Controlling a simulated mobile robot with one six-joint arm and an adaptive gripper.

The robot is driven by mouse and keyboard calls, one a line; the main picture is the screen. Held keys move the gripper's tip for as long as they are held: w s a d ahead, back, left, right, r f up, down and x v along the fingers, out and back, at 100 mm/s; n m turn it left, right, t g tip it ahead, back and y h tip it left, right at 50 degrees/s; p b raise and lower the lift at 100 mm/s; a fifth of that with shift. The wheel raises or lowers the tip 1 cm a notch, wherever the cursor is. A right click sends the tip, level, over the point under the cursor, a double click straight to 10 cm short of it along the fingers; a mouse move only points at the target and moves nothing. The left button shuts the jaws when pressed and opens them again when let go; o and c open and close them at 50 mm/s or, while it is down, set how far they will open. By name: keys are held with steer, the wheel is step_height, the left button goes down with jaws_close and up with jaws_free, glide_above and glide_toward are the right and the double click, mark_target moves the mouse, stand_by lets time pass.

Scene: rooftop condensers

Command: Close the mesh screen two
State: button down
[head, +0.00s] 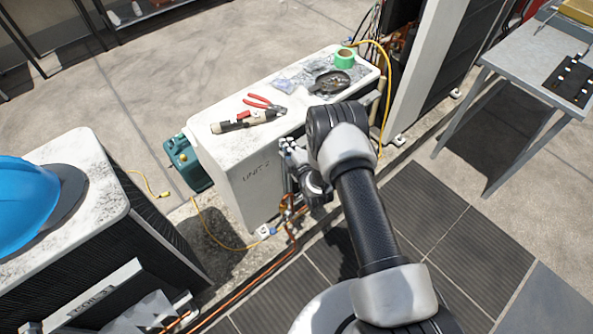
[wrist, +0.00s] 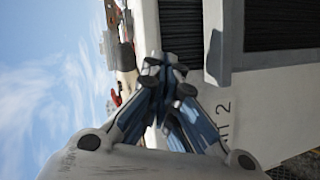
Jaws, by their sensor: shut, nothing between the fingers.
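The white condenser (head: 238,188) marked "UNIT 2" stands in the middle of the head view, and its marked face also shows in the wrist view (wrist: 257,118). In the wrist view, a pale frame around dark slats (wrist: 280,25) stands out against the unit and looks like the mesh screen. A dark handle-like piece (wrist: 215,52) is on its frame. I cannot tell how far it is open. My gripper (wrist: 166,72) is shut and empty in front of the unit, near its top edge. In the head view my gripper (head: 287,147) is partly covered by my arm, which hides the screen.
Red-handled pliers (head: 266,103), a dark dish (head: 332,82) and green tape (head: 344,58) lie on the unit. A blue hard hat (head: 25,207) sits on the left unit. Copper pipes (head: 262,270) and a yellow cable (head: 214,237) run low nearby. A grey table (head: 515,68) stands right.

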steer(key=s+a+f+n+t+y+b, duration=0.15)
steer(key=s+f+n, duration=0.25)
steer(key=s+f, duration=1)
steer(key=w+b, duration=0.4)
steer(key=w, duration=0.7)
steer(key=shift+w+a+r, duration=0.15)
steer(key=shift+w+r, duration=0.1)
steer(key=shift+t+y, duration=0.25)
